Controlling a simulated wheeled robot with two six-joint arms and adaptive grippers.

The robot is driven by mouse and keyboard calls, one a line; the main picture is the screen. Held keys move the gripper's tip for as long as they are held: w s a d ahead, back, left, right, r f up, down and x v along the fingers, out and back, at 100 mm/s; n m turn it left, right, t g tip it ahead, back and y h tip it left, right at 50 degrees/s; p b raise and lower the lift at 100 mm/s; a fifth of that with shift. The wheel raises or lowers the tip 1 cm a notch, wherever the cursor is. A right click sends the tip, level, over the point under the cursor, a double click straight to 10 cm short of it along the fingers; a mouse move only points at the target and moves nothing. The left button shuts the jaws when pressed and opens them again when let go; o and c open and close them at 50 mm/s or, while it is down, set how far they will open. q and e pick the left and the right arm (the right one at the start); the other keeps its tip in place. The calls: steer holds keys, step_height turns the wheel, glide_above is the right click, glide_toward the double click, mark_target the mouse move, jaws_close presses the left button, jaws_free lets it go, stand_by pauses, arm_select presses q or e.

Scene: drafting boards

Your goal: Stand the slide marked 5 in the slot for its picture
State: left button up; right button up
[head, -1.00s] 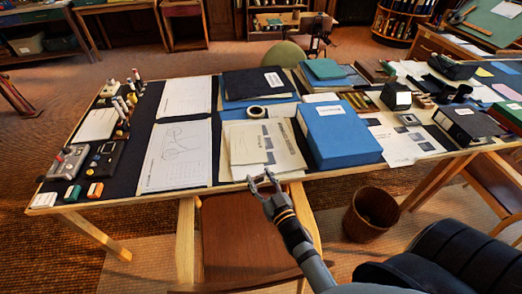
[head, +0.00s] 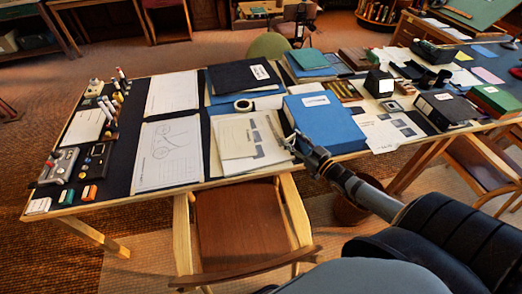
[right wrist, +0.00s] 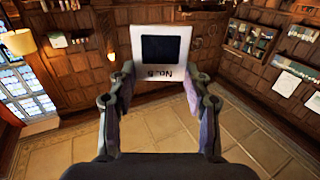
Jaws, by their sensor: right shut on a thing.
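My right gripper (head: 290,137) is at the table's front edge, beside the blue box. In the right wrist view its fingers (right wrist: 158,95) are shut on a slide (right wrist: 160,48) with a white frame and a dark square window. The slide's mark reads "No.5" upside down (right wrist: 158,73). The slide stands out beyond the fingertips, with its face to the wrist camera. In the head view the slide is too small to make out clearly. I cannot pick out a slot for it. My left gripper is not in view.
A blue box (head: 325,122) stands on the table (head: 225,184), beside papers (head: 246,140). A black box with a white label (head: 380,82) and small brown blocks (head: 393,106) are further right. A chair (head: 238,222) is tucked at the front, near a waste bin (head: 350,208).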

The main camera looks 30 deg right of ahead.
steer(key=w+a+f+b, duration=0.1)
steer(key=w+f+b, duration=0.1)
steer(key=b, duration=0.1)
steer(key=w+a+f+b, duration=0.2)
steer(key=b, duration=0.1)
steer(key=w+a+f+b, duration=0.2)
steer(key=w+f+b, duration=0.1)
steer(key=shift+w+b, duration=0.1)
steer(key=shift+b, duration=0.2)
steer(key=shift+w+a+f, duration=0.25)
steer(key=shift+a+f, duration=0.1)
steer(key=shift+f, duration=0.1)
step_height(320, 180, down, 4)
steer(key=shift+w+a+r+b, duration=0.1)
steer(key=shift+r+b, duration=0.05)
steer(key=shift+b, duration=0.75)
steer(key=shift+r, duration=0.15)
steer(key=o, duration=0.8)
